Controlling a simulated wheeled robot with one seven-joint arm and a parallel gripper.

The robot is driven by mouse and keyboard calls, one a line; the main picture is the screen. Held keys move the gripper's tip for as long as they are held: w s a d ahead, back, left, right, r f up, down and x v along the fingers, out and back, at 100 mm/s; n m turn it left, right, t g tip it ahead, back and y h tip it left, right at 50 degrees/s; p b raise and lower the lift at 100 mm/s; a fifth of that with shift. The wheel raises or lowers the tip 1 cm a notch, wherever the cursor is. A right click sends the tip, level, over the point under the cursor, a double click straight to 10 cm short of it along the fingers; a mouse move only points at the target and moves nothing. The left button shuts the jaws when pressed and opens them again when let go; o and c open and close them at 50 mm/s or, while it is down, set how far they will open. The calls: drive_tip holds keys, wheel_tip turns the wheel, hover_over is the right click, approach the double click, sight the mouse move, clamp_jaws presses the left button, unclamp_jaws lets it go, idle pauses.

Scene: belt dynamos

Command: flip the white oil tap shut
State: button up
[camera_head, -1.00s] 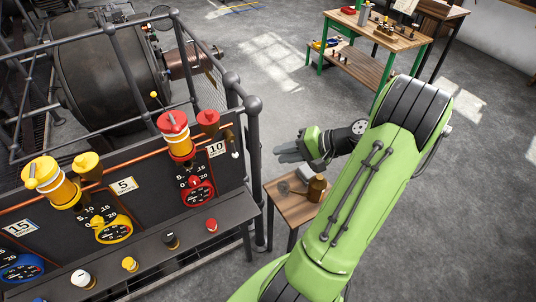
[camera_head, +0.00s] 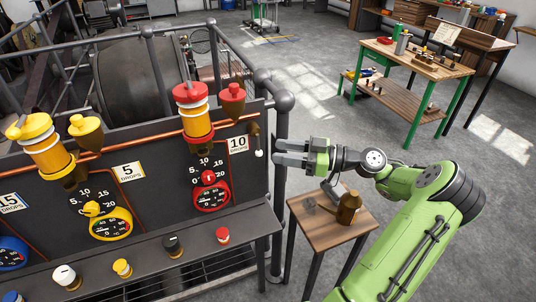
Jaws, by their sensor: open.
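A small dark tap with a white tip (camera_head: 259,153) hangs at the right end of the copper pipe, at the panel's right edge. Its white tip points down. My gripper (camera_head: 277,152) is just right of the tap, its grey fingers pointing left toward it. The fingers are open and hold nothing. They look close to the white tip and to the dark railing post, but I cannot tell the depth gap or any contact.
The dark panel (camera_head: 150,205) carries a red oiler (camera_head: 196,118), a yellow oiler (camera_head: 48,145), dials and several knobs. A railing post (camera_head: 282,190) stands by my gripper. A small wooden table (camera_head: 325,235) with a brown bottle (camera_head: 349,207) stands below.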

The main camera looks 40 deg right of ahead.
sight(260, 150)
drive_tip(key=x, duration=0.4)
drive_tip(key=shift+w+a, duration=0.15)
drive_tip(key=shift+w, duration=0.05)
clamp_jaws()
drive_tip(key=shift+a+f+b, duration=0.15)
drive_tip(key=shift+f+b, duration=0.05)
drive_tip(key=shift+b, duration=0.5)
drive_tip(key=shift+r, duration=0.15)
unclamp_jaws()
